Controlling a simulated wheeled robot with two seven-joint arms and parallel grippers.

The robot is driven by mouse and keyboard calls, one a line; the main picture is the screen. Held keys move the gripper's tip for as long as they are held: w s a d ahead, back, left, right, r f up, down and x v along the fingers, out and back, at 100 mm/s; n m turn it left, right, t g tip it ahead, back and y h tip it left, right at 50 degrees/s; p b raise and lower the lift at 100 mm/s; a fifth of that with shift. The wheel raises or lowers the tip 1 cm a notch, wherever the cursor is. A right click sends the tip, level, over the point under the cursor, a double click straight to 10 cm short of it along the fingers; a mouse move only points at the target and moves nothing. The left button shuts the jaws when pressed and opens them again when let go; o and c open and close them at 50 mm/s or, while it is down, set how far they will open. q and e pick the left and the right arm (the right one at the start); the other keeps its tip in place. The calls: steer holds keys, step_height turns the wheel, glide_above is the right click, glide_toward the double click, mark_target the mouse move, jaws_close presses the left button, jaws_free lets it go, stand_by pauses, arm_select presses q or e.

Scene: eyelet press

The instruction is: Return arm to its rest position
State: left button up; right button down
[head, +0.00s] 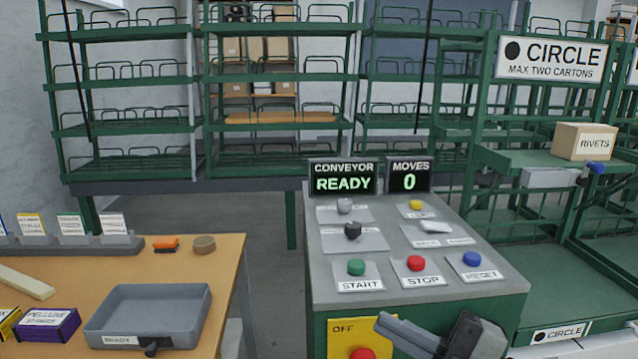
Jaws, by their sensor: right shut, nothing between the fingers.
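My right gripper (386,328) shows at the bottom, in front of the control console (325,270). Its dark grey fingers are shut with nothing between them. They point left, near the yellow OFF panel (342,330) with a red button (362,353), and partly cover that panel. I cannot tell whether they touch the console front. The rest of the right arm is out of frame. My left gripper is not in view.
The console carries START, STOP and RESET buttons and displays reading READY (343,184) and 0 (409,182). A wooden table (215,265) with a grey tray (187,296) stands left. Green racks (120,80) stand behind. A RIVETS carton (584,141) sits right.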

steer(key=s+d+f+m+t+h, duration=0.1)
steer(key=d+f+m+t+h, duration=0.2)
steer(key=f+m+h, duration=0.45)
steer(key=d+f+m+t+h, duration=0.3)
steer(key=f+m+h, duration=0.2)
steer(key=f+m, duration=0.5)
steer(key=s+a+f+m+g+h, duration=0.1)
steer(key=s+f+m+g, duration=0.3)
steer(key=s+f, duration=0.5)
steer(key=shift+s+a+f+g+h, duration=0.15)
steer(key=shift+s+f+g+h, duration=0.3)
steer(key=shift+f+g, duration=0.5)
